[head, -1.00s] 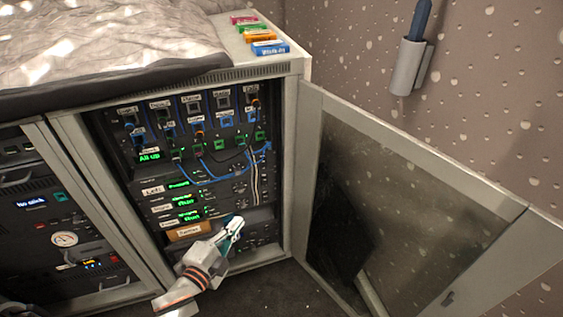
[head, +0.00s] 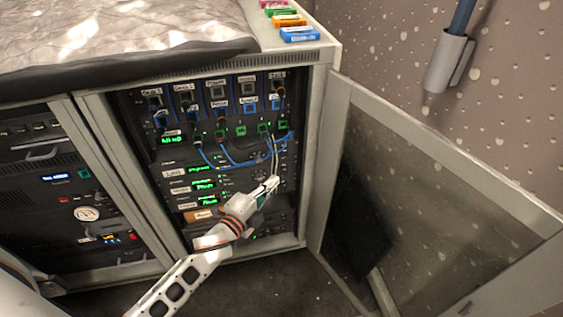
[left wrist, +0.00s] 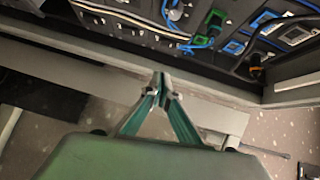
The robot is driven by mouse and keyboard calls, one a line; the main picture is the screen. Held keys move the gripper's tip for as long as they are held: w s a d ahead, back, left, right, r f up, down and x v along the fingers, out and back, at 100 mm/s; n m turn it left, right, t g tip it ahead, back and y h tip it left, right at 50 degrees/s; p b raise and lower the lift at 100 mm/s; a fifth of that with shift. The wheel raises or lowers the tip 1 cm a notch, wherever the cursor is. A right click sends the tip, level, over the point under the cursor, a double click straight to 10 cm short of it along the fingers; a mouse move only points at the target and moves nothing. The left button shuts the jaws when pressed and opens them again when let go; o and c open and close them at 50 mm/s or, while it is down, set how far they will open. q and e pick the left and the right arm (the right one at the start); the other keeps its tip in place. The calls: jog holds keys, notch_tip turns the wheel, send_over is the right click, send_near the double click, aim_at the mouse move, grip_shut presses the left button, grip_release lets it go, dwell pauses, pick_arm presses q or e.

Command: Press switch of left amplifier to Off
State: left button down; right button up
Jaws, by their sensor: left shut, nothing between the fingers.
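The left amplifier (head: 174,172) is a dark rack unit with a white label that seems to read "Left" and a lit green display, in the open cabinet in the head view. Its switch is too small to make out. My left gripper (head: 274,184) is shut and empty in front of the rack's right part, at about the height of the amplifier rows. I cannot tell whether its tips touch anything. In the left wrist view the closed fingertips (left wrist: 161,82) meet in front of the cabinet's pale frame edge. My right gripper is not in view.
Above the amplifiers is a patch panel with blue cables (head: 228,158). An open glass door (head: 425,200) stands to the right of the rack. A second cabinet with a round gauge (head: 87,213) is at the left. Small coloured boxes (head: 286,20) lie on top.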

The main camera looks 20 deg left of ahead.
pick_arm(q)
jog(key=b, duration=0.1)
send_near(285, 153)
jog(key=w+d+f, duration=0.1)
jog(key=w+d, duration=0.2)
jog(key=d, duration=0.1)
jog(key=w+a, duration=0.1)
jog(key=w+a+b, duration=0.1)
jog(key=w, duration=0.1)
jog(key=shift+f, duration=0.25)
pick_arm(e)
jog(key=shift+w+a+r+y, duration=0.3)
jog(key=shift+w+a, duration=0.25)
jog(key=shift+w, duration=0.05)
